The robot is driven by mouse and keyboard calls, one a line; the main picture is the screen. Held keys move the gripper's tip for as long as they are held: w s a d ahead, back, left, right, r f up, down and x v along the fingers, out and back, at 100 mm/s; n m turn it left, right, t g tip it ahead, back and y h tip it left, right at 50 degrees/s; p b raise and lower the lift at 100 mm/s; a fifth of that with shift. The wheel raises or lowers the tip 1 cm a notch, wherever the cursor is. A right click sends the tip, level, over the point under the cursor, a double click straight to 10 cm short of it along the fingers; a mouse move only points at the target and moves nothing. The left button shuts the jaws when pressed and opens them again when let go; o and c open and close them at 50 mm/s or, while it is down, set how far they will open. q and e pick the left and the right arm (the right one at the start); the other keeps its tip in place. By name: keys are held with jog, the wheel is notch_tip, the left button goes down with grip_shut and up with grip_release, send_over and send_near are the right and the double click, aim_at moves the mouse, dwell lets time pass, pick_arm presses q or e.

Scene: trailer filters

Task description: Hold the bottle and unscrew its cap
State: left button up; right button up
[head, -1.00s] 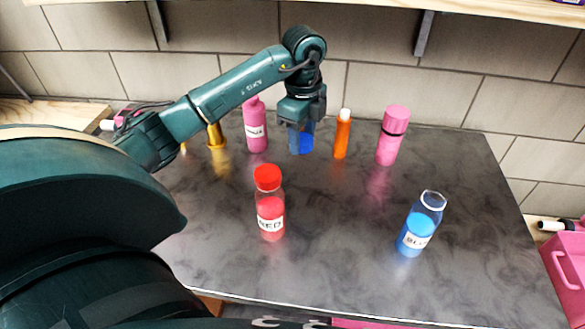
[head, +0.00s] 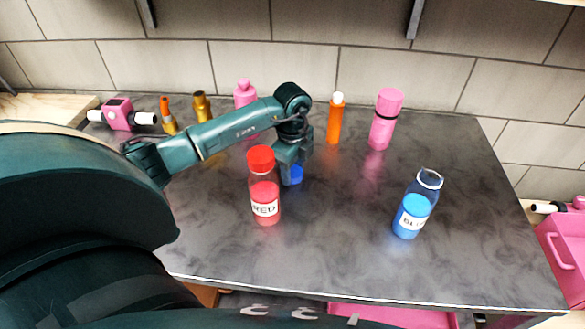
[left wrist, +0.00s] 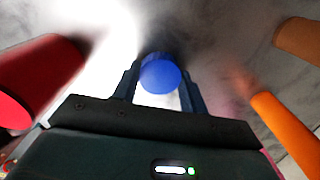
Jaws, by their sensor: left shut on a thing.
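My left gripper (head: 290,172) is shut on a blue cap (head: 293,176), just right of and behind the red bottle. In the left wrist view the round blue cap (left wrist: 161,74) sits between the two fingertips. A clear bottle with blue liquid (head: 411,214) and a white label stands upright at the right of the table, its white-rimmed top uncapped. A clear bottle with red liquid (head: 265,200) and a label reading RED stands upright at the middle, its red cap (head: 261,159) on. My right gripper is not in view.
On the dark table (head: 340,245) stand an orange bottle (head: 335,122), a pink flask (head: 383,124) and a pink bottle (head: 245,92) at the back. Gold items (head: 201,106) and a pink device (head: 118,115) are at back left. A pink bin (head: 565,255) is at right. The front middle is clear.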

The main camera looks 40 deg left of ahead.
aim_at(293, 172)
pick_arm(q)
jog(key=shift+f, duration=0.25)
jog(key=shift+f, duration=0.1)
jog(key=o, duration=1.1)
notch_tip(293, 172, up, 12)
jog(key=shift+r, duration=0.2)
jog(key=shift+s, duration=0.1)
